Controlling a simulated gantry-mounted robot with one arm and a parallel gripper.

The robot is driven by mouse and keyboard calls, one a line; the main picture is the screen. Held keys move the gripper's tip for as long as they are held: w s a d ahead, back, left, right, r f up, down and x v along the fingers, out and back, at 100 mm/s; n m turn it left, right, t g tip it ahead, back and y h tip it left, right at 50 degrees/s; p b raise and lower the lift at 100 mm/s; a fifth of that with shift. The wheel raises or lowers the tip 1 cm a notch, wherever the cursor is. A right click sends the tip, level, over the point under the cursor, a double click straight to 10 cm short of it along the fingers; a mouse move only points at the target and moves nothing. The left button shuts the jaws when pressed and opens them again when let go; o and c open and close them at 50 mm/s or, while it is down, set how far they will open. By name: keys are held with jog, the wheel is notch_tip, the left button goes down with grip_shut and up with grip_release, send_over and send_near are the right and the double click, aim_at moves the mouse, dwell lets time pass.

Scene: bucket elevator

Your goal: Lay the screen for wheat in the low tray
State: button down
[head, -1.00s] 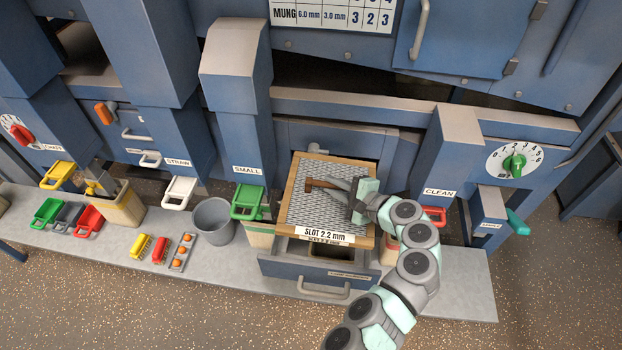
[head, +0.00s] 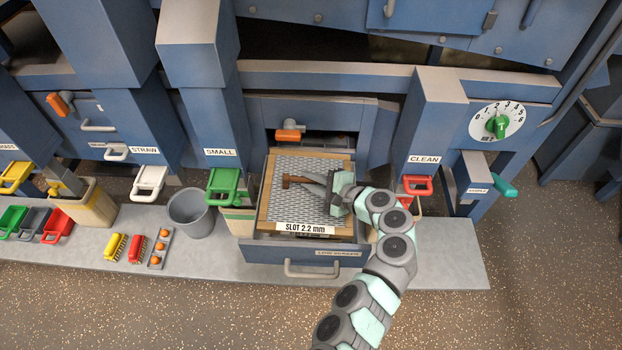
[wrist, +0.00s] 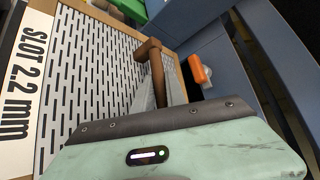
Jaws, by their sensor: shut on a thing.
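A wood-framed perforated metal screen (head: 301,211), labelled "SLOT 2.2 mm", lies over the open low tray (head: 262,250), roughly level. It seems to sit inside the tray's rim, but I cannot tell if it rests fully on the bottom. My gripper (head: 318,184) is shut on the brown handle (head: 290,181) in the middle of the screen. In the wrist view the fingers (wrist: 160,92) close on that handle (wrist: 152,62), with the slotted mesh (wrist: 95,75) beside them. The tray's inside is hidden beneath the screen.
An orange-handled latch (head: 288,134) is on the cabinet just behind the tray. A grey bucket (head: 190,212), brushes (head: 126,248) and small coloured trays (head: 38,222) stand left on the ledge. The green slide (head: 222,184) is close left, the red slide (head: 417,184) right.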

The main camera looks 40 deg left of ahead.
jog(key=shift+s+a+f+b, duration=0.1)
jog(key=shift+f+b, duration=0.75)
jog(key=shift+f, duration=0.5)
jog(key=shift+a+f+b, duration=0.1)
jog(key=shift+f+b, duration=0.75)
jog(key=shift+f, duration=0.5)
jog(key=c, duration=1.3)
grip_release()
jog(key=p+v, duration=0.1)
jog(key=v, duration=0.9)
jog(key=shift+d+r, duration=0.15)
jog(key=shift+d, duration=0.25)
